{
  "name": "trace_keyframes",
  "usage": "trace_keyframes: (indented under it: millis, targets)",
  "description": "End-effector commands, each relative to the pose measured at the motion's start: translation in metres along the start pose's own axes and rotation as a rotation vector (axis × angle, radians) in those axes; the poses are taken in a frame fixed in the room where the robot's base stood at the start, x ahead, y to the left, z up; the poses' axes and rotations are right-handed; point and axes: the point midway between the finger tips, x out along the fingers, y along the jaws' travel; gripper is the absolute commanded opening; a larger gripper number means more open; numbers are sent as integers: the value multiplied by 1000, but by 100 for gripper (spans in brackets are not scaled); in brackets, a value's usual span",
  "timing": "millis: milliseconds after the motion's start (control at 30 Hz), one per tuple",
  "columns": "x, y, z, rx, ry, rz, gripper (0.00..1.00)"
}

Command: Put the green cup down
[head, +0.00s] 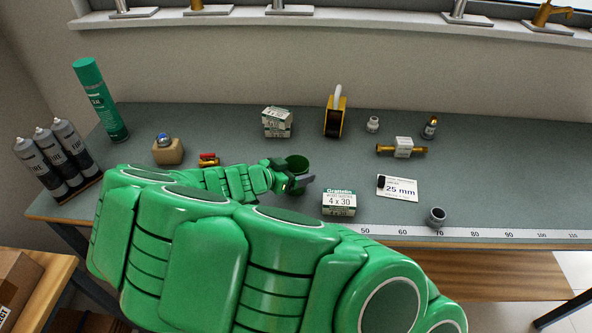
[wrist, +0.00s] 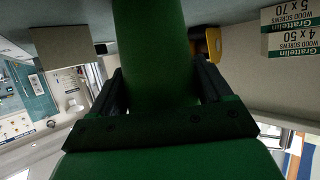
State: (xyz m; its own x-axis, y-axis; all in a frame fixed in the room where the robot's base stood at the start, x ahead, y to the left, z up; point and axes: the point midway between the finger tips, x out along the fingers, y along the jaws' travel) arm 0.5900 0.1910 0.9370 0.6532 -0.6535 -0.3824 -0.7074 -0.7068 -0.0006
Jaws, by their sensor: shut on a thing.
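The green cup (head: 297,164) is in the middle of the workbench in the head view, between the jaws of my gripper (head: 292,184). In the wrist view the cup is a green shape (wrist: 152,50) filling the space between the two dark fingers of my gripper (wrist: 157,85), which is shut on it. My green arm reaches in from the lower right and hides part of the bench and the cup's lower side. I cannot tell whether the cup's base touches the bench.
Free room lies between the cup and the card.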

Motion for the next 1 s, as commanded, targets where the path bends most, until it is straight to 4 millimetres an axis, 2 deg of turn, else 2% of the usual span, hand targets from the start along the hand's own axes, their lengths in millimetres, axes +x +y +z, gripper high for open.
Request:
trace_keyframes:
  millis: [100,133,267,633,767,1000]
  targets:
    - [1,0,2,0,0,1,49]
    - [1,0,2,0,0,1,82]
    - [1,0,2,0,0,1,100]
    - [-3,0,-1,0,1,-2,100]
    - [-19,-1,-1,1,1,-4,100]
    - [-63,0,0,1,0,-2,100]
